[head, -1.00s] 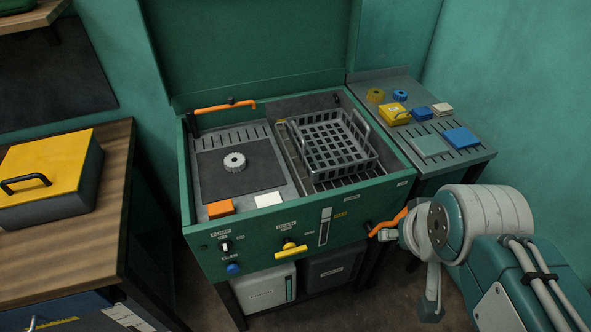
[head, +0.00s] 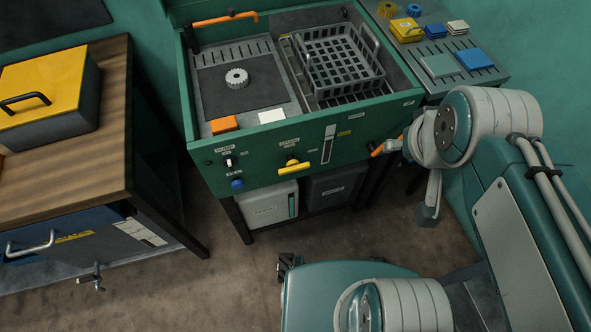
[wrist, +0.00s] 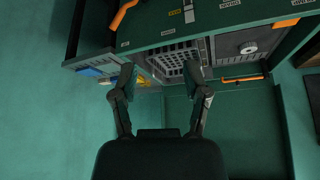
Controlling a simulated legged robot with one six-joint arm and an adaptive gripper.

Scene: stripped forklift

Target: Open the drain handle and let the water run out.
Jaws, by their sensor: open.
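A yellow handle (head: 294,168) lies across the front panel of the green wash station (head: 346,156), under a small label too blurred to read surely. It looks like the drain handle. An orange lever (head: 377,151) sticks out at the station's right end, partly behind my arm; it shows at the wrist view's top left (wrist: 124,15). My gripper (wrist: 160,73) is open and empty in the wrist view, fingers spread in front of the station, which appears upside down there. No water can be made out.
A grey basket (head: 338,60) and a round grey knob (head: 236,78) are in the station's top. Two canisters (head: 268,204) (head: 338,183) stand below. A side shelf (head: 494,65) holds small blocks. A wooden bench (head: 95,150) stands left. Floor in front is clear.

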